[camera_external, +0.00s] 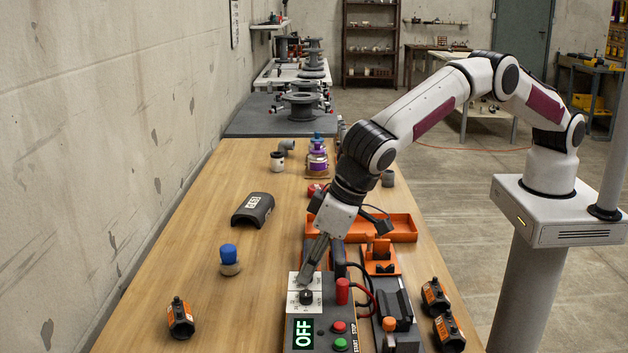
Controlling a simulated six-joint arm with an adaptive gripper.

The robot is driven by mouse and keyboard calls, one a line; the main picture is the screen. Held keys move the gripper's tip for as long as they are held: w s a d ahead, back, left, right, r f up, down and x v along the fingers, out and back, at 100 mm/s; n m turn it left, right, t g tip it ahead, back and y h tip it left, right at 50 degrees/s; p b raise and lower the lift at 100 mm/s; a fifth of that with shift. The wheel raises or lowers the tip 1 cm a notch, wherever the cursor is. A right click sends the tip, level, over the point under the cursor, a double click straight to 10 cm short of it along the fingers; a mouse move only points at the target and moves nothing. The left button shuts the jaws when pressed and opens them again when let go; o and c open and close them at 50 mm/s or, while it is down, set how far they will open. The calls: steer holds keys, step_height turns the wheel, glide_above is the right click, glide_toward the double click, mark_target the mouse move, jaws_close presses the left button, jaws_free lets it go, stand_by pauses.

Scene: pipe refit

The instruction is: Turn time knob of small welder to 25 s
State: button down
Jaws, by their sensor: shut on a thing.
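The small welder (296,328) stands at the front of the wooden bench, with a display reading OFF. Its upper panel carries a white dial plate (292,301) with a dark knob (306,296). My gripper (307,285) points down at this panel from above, with its fingers shut on the knob. The fingers hide part of the knob and the dial, and the scale marks are too small to read. A red button (338,327) and a green button (340,344), with START and STOP lettering beside them, sit on the lower right of the welder.
A red cylinder (342,291) with cables stands right of the dial. An orange tray (402,228) and an orange-and-black fixture (381,262) lie behind. Black-and-orange fittings (181,318) lie on both sides. A grey saddle piece (253,209) and blue-capped jar (229,259) stand left, with bare bench between.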

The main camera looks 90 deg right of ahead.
steer(key=shift+m, duration=0.4)
steer(key=c, duration=1.9)
jaws_free()
steer(key=shift+n, duration=0.7)
steer(key=shift+d+n+y, duration=0.1)
steer(key=shift+n+y, duration=0.7)
steer(key=shift+n, duration=0.9)
steer(key=shift+n+y, duration=0.3)
steer(key=shift+n, duration=0.4)
steer(key=shift+w+d+n+g+y, duration=0.1)
steer(key=shift+n+g+y, duration=0.3)
steer(key=shift+n, duration=1.1)
steer(key=shift+d+n+g+y, duration=0.1)
steer(key=shift+n+y, duration=0.5)
steer(key=shift+n, duration=0.9)
